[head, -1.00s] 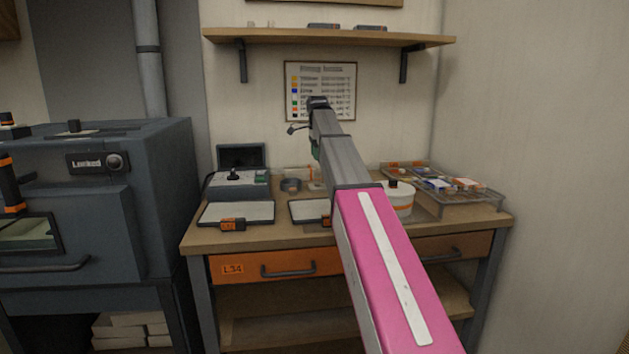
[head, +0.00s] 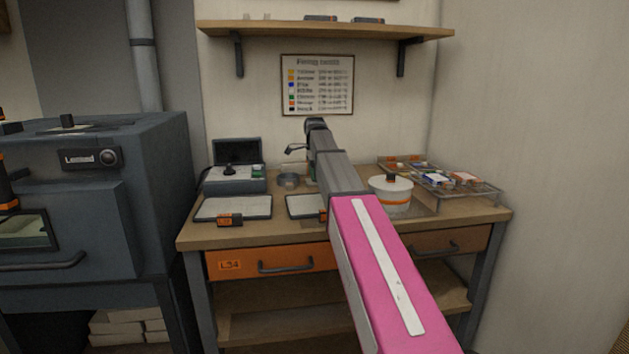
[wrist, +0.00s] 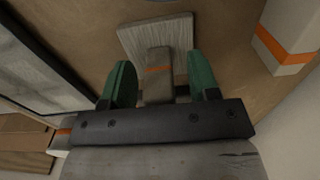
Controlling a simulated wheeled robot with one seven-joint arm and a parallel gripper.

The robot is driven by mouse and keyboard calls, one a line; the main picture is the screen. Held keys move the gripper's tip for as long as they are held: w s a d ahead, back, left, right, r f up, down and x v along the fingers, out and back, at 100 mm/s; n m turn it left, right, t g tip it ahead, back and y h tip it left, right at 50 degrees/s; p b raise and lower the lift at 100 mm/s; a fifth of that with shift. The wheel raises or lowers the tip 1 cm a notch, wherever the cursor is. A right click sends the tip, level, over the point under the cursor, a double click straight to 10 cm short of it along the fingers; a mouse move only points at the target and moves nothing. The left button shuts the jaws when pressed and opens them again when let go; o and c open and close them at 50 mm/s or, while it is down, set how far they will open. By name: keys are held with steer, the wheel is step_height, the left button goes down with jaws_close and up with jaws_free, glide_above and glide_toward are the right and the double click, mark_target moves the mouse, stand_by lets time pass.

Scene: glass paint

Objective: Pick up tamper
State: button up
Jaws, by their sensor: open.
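What looks like the tamper, a grey handle with an orange band (wrist: 157,66) on a pale, square wood-grained plate (wrist: 137,40), is on the brown bench top in the wrist view. My gripper (wrist: 161,75) is open. Its two green fingers are on either side of the handle, with a visible gap at each side, so it is not gripped. In the head view my arm hides the tamper and most of the gripper.
A white lidded pot with an orange band (head: 390,196) stands close right of my arm. Two flat trays (head: 232,208) (head: 303,206) lie along the front. A dark open box (head: 236,180) is at back left. A wire rack (head: 455,188) stands at right.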

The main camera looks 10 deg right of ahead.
steer(key=shift+f, duration=0.5)
jaws_close()
steer(key=shift+r, duration=0.1)
steer(key=shift+r, duration=0.55)
step_height(320, 180, up, 3)
steer(key=shift+f, duration=0.2)
steer(key=a+r, duration=0.7)
steer(key=a, duration=0.4)
steer(key=shift+s+a, duration=0.2)
steer(key=shift+a, duration=0.15)
